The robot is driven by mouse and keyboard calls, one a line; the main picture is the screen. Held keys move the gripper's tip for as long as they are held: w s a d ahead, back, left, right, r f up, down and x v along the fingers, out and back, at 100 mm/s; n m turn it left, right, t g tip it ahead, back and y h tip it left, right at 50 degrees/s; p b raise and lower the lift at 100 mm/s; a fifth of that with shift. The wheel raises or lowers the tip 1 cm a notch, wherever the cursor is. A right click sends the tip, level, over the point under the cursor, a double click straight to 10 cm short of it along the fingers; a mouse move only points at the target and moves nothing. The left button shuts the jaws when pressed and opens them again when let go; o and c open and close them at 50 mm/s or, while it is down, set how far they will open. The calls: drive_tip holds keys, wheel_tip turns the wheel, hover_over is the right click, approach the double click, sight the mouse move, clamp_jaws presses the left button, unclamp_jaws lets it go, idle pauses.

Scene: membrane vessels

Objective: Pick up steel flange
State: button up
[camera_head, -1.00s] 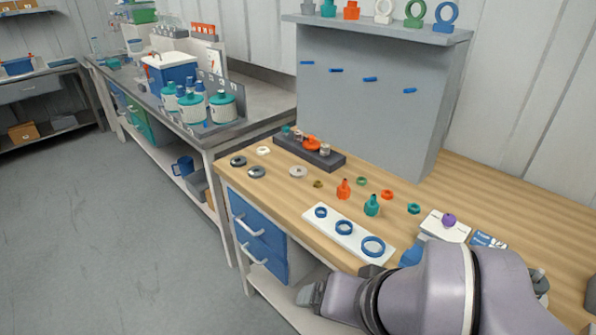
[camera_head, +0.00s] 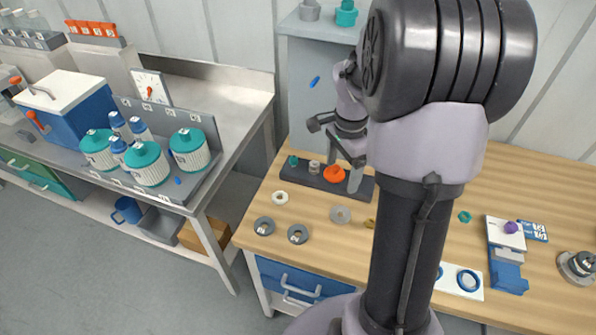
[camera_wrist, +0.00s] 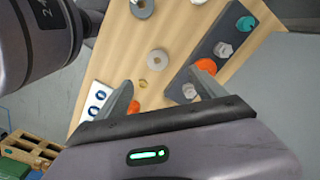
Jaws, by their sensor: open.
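Several flat grey rings that look like flanges lie on the wooden bench. Two darker grey rings (camera_head: 265,226) (camera_head: 298,234) are near its front left, and a lighter grey ring (camera_head: 340,214) lies right of them. I cannot tell for sure which one is the steel flange. The lighter ring (camera_wrist: 157,63) shows its centre hole in the wrist view, beyond and between my finger tips. A darker ring (camera_wrist: 142,7) is at that view's top edge. My gripper (camera_head: 334,150) (camera_wrist: 160,82) is open and empty, above the bench near the dark tray.
The dark tray (camera_head: 358,187) holds a teal fitting (camera_head: 293,160), silver fittings (camera_head: 315,167) and an orange one (camera_head: 334,174). A white ring (camera_head: 280,197) lies left of it. A grey upright panel (camera_head: 300,95) stands behind. My arm hides the bench middle.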

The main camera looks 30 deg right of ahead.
drive_tip(key=b, duration=0.4)
hover_over(340, 216)
drive_tip(key=f, duration=1.2)
drive_tip(key=shift+w+a, duration=0.1)
drive_tip(key=shift+a, duration=0.3)
drive_tip(key=f+b, duration=0.2)
drive_tip(key=f, duration=0.1)
drive_tip(key=f+b, duration=0.1)
drive_tip(key=f, duration=0.1)
drive_tip(key=shift+d+f, duration=0.1)
drive_tip(key=shift+d, duration=0.25)
drive_tip(key=c, duration=1.7)
drive_tip(key=shift+c, duration=0.2)
